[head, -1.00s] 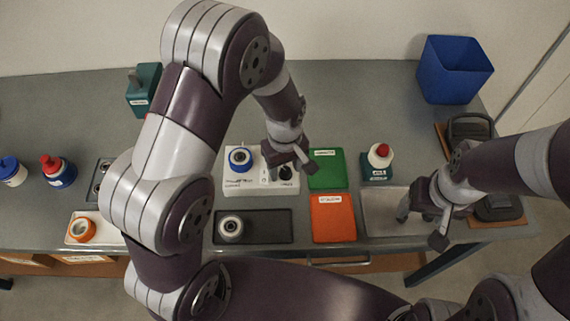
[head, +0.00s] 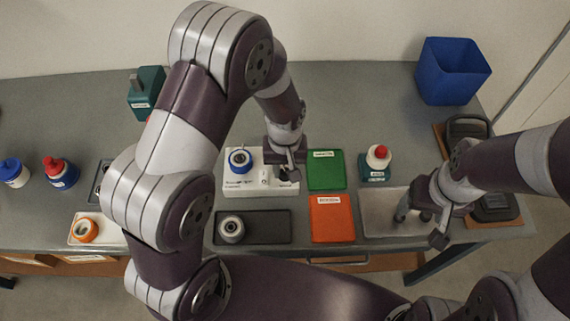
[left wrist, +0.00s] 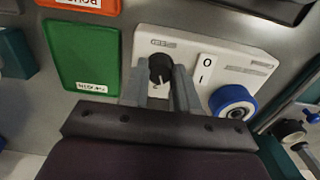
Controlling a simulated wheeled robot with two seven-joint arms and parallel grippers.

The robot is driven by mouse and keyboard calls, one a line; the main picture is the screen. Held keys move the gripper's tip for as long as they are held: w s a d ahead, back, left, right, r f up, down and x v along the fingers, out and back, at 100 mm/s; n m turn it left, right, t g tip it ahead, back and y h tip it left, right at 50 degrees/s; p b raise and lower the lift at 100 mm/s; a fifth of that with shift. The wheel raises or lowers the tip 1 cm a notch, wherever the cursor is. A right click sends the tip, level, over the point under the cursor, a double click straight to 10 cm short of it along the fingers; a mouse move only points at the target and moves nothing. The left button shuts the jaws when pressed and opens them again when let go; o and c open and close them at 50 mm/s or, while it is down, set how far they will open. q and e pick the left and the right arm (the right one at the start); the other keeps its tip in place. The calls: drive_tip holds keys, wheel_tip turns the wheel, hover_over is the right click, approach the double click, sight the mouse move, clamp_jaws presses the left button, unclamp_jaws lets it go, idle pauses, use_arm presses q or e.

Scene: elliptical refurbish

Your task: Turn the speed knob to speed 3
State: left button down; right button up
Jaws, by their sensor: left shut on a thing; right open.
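The speed knob (left wrist: 161,69) is a black round knob on a white control box (left wrist: 218,58) in the left wrist view. The box (head: 230,182) also shows in the head view, with the knob hidden behind my left gripper. My left gripper (left wrist: 162,82) is shut on the knob, one finger on each side. In the head view my left gripper (head: 288,172) is over the right part of the box. Knob markings are too small to read. A switch marked O and I (left wrist: 203,70) sits beside the knob. My right gripper (head: 420,225) is open and empty over the grey tray.
A blue-ringed roller (head: 240,160) sits on the box's left part. A green mat (head: 326,171) lies just right of the box, with an orange mat (head: 332,219) in front. A dark tray (head: 268,227) holds another roller.

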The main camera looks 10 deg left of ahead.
use_arm(q)
drive_tip(key=m+p, duration=0.1)
drive_tip(key=m, duration=0.2)
drive_tip(key=shift+r+m, duration=0.15)
drive_tip(key=shift+m, duration=0.25)
drive_tip(key=m, duration=0.3)
drive_tip(key=shift+w+m+p, duration=0.1)
drive_tip(key=shift+m+p, duration=0.2)
drive_tip(key=shift+p, duration=0.1)
drive_tip(key=m+p, duration=0.1)
drive_tip(key=m, duration=0.4)
drive_tip(key=shift+m, duration=0.4)
drive_tip(key=c, duration=0.9)
unclamp_jaws()
drive_tip(key=shift+o, duration=0.2)
wheel_tip(320, 180, up, 13)
drive_tip(key=b, duration=0.1)
drive_tip(key=shift+f, duration=0.2)
